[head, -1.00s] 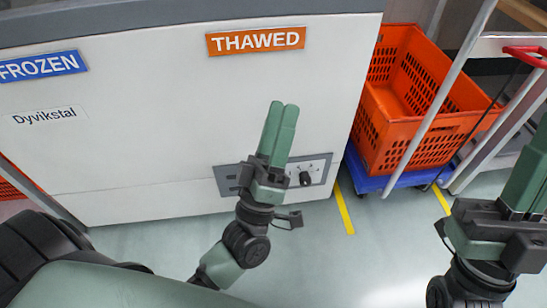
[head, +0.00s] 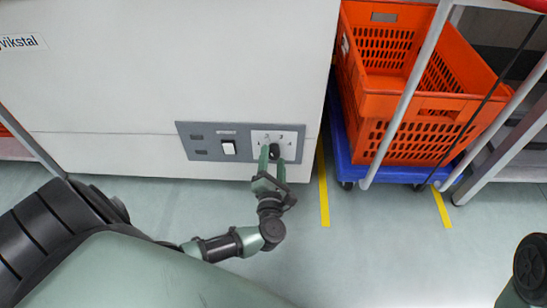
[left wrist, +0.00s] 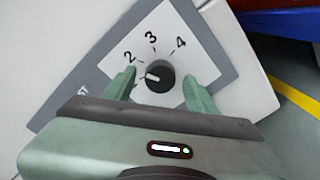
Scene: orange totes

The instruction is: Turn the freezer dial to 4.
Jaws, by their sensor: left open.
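The freezer dial (left wrist: 160,76) is a round black knob on a white plate marked 2, 3 and 4. Its white mark points left, below the 2; the digit it faces is hidden or unclear. In the head view the dial (head: 274,152) sits at the right of the grey panel (head: 202,128), low on the white freezer (head: 180,60). My left gripper (head: 272,156) is open, its fingertips at the dial. In the left wrist view its fingers (left wrist: 160,82) stand either side of the knob, with visible gaps. My right gripper is out of view.
A white rocker switch (head: 229,148) is left of the dial on the panel. An orange tote (head: 410,105) on a blue dolly (head: 395,174) stands right of the freezer, behind a metal frame. Yellow floor tape (head: 323,185) runs between. The floor in front is open.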

